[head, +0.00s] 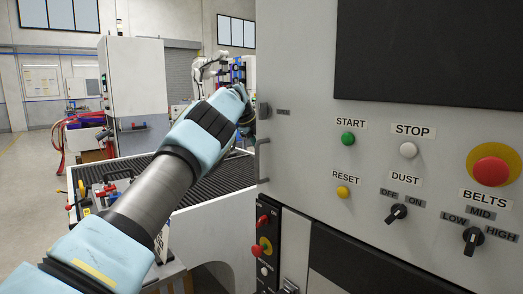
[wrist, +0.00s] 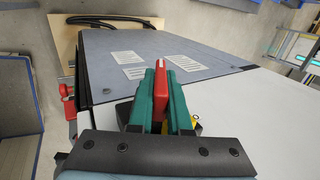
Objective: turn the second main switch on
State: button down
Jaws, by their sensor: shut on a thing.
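My gripper (wrist: 160,100) has green fingers, shut on a red handle (wrist: 161,92) in the middle of the wrist view. A bit of yellow (wrist: 194,123) shows beside the right finger, by the white surface. The fingers hide the base of the handle, and I cannot read its setting. Another red part (wrist: 68,103) shows at the left, next to a dark edge. In the head view my gripper (head: 246,118) is at the far end of my arm, by the left edge of the big control panel, and its fingertips cannot be made out.
The grey control panel (head: 300,150) fills the right, with the DUST knob (head: 397,213) and BELTS knob (head: 473,240). Below its left edge are red controls (head: 262,221) on a black strip. A dark conveyor (head: 205,185) lies behind my arm. A white cabinet (head: 133,85) stands behind.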

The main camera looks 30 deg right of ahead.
jog(key=shift+r, duration=0.1)
jog(key=c, duration=0.9)
grip_release()
jog(key=shift+o, duration=0.2)
jog(key=b+v, duration=0.2)
jog(key=v, duration=0.8)
jog(key=shift+a+r, duration=0.25)
jog(key=shift+c, duration=0.3)
